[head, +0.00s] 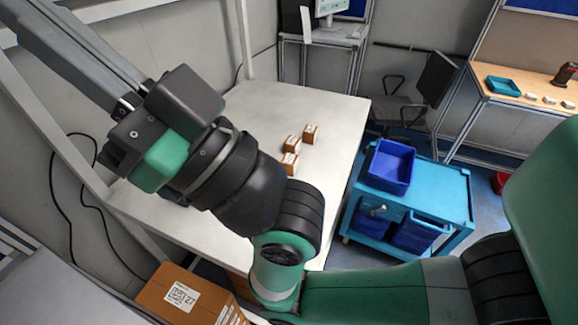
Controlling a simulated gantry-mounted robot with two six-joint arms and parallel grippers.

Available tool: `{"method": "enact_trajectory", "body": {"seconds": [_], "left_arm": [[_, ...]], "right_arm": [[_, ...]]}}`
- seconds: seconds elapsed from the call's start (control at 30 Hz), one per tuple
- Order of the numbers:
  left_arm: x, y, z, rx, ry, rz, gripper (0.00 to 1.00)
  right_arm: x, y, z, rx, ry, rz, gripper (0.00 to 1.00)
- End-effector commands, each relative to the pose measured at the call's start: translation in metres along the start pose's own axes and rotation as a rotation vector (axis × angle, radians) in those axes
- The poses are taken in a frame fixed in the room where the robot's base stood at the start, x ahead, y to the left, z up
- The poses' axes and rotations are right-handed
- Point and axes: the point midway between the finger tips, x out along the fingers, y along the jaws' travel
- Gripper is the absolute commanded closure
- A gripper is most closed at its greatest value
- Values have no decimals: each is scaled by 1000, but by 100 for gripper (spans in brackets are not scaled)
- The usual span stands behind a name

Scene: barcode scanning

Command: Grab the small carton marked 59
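Three small brown cartons with white labels sit close together on the white table: a near one (289,163), a middle one (291,144) and a far right one (310,134). Their numbers are too small to read, so I cannot tell which is marked 59. My green and black arm crosses the foreground and covers the table's near part, in front of and to the left of the cartons. No gripper fingertips can be made out in the head view. Nothing is seen touching the three cartons.
The white table (338,112) is clear around the cartons. A larger brown box (185,297) with a code label lies at the bottom left. A blue bin (390,166) stands on a blue cart (448,190) at right. A wooden bench (500,75) is behind.

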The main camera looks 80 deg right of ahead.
Motion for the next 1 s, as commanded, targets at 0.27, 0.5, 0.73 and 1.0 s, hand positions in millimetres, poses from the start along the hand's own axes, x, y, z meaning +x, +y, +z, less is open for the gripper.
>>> {"method": "enact_trajectory", "body": {"seconds": [0.27, 0.5, 0.73, 1.0], "left_arm": [[0, 0, 0, 0, -1, 0, 91], [0, 0, 0, 0, -1, 0, 48], [0, 0, 0, 0, -1, 0, 6], [0, 0, 0, 0, -1, 0, 3]], "right_arm": [[0, 0, 0, 0, -1, 0, 100], [0, 0, 0, 0, -1, 0, 100], [0, 0, 0, 0, -1, 0, 100], [0, 0, 0, 0, -1, 0, 100]]}}
